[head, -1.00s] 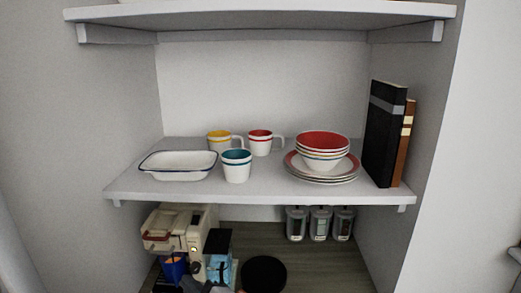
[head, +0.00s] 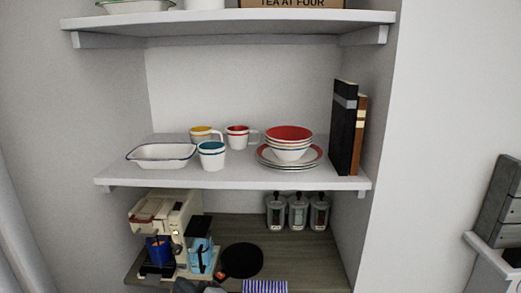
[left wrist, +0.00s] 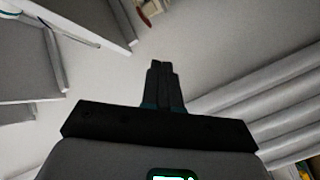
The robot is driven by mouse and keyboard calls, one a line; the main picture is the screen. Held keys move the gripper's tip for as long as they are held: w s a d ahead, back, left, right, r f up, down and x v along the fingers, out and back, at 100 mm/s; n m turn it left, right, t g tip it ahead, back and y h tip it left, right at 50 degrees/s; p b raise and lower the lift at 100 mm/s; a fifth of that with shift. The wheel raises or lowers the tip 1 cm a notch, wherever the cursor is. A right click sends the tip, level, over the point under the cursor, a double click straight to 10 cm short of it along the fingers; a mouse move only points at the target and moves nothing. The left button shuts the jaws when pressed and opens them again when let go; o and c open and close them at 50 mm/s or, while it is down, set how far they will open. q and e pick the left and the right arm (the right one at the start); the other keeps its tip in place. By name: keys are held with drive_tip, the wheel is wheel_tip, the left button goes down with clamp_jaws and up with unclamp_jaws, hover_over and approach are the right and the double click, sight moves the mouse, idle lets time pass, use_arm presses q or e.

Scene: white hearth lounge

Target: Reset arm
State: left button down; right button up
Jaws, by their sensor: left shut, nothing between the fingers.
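My left gripper (left wrist: 160,68) shows in the left wrist view, its two dark fingers together with nothing between them. It points toward a plain pale wall and touches nothing that I can see. I cannot make out the left gripper clearly in the head view. My right gripper is in neither view.
A white shelf (head: 230,178) holds a white dish (head: 161,155), mugs, stacked bowls (head: 289,142) on plates, and books (head: 343,128). Below are a coffee machine (head: 160,215), several jars (head: 297,212) and a black pan (head: 242,260). Wall space at right is clear above a dark object (head: 500,205).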

use_arm(q)
drive_tip(key=a+f+m+g, duration=0.1)
drive_tip(key=a+f+g, duration=0.1)
drive_tip(key=a+f, duration=0.8)
drive_tip(key=s+a+f+m+g+h, duration=0.1)
drive_tip(key=s+f+m+h, duration=0.15)
drive_tip(key=f, duration=0.55)
drive_tip(key=s+f+m+h, duration=0.1)
drive_tip(key=f+m+h, duration=0.2)
drive_tip(key=f, duration=0.4)
drive_tip(key=s+d+f+m+g+h, duration=0.4)
drive_tip(key=s+d, duration=0.3)
drive_tip(key=s, duration=0.3)
drive_tip(key=s+d+f+m+g+h, duration=0.4)
drive_tip(key=s+d, duration=0.4)
drive_tip(key=s, duration=0.3)
drive_tip(key=f+m+h, duration=0.1)
drive_tip(key=m+h, duration=0.1)
drive_tip(key=shift+s+f+g+h, duration=0.2)
drive_tip(key=shift+g+h, duration=0.15)
drive_tip(key=shift+g, duration=0.05)
